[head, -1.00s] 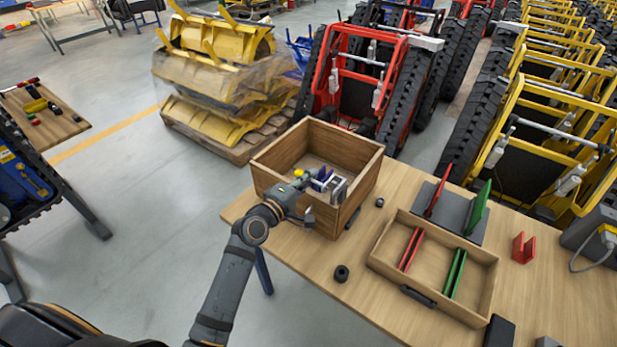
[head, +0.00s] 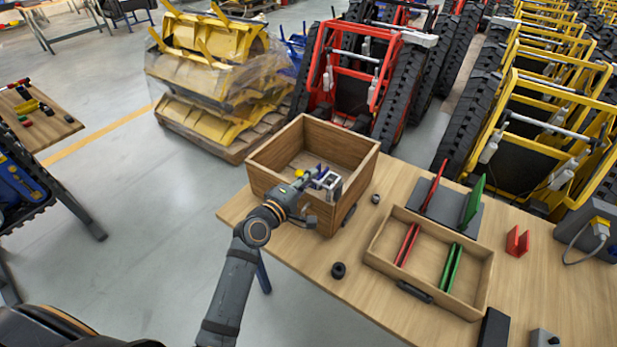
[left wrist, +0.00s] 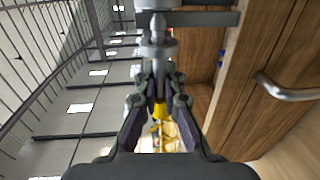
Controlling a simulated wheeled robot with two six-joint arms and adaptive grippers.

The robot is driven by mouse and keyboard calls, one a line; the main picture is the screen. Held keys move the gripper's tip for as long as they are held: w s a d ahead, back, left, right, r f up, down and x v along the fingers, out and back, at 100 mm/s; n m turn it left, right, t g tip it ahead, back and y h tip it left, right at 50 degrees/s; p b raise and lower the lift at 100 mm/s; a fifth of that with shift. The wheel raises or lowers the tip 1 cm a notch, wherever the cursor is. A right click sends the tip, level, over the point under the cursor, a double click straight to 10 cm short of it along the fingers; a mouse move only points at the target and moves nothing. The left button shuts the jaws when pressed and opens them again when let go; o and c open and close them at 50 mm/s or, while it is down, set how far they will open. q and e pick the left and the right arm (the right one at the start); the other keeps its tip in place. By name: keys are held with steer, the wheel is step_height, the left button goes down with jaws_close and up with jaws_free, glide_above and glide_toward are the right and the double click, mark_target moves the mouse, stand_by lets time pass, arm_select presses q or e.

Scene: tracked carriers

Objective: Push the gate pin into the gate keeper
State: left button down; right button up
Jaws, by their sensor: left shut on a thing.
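My left gripper (head: 306,190) is at the near left wall of the open wooden box (head: 346,207). In the left wrist view its fingers (left wrist: 159,80) are closed around a silver, stepped metal pin (left wrist: 158,48). The pin's far end is at grey metal bars (left wrist: 205,18), which look like the keeper; I cannot tell how deep it sits. In the head view a pale metal bracket (head: 331,183) and a blue part show just beyond the gripper. A yellow piece shows between the fingers. My right gripper is not in view.
A metal handle (left wrist: 290,92) stands out from the wood on the right in the wrist view. On the table are a wooden tray (head: 378,262) with red and green dividers, a black ring (head: 338,270), a small dark part (head: 375,199) and a red bracket (head: 517,241).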

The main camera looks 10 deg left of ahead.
arm_select(q)
steer(key=shift+d, duration=0.2)
stand_by(0.5)
steer(key=shift+s+d, duration=0.3)
steer(key=shift+d, duration=0.3)
steer(key=shift+d, duration=0.15)
stand_by(0.5)
steer(key=shift+s+d, duration=0.15)
steer(key=shift+d, duration=0.1)
steer(key=shift+d+f, duration=0.1)
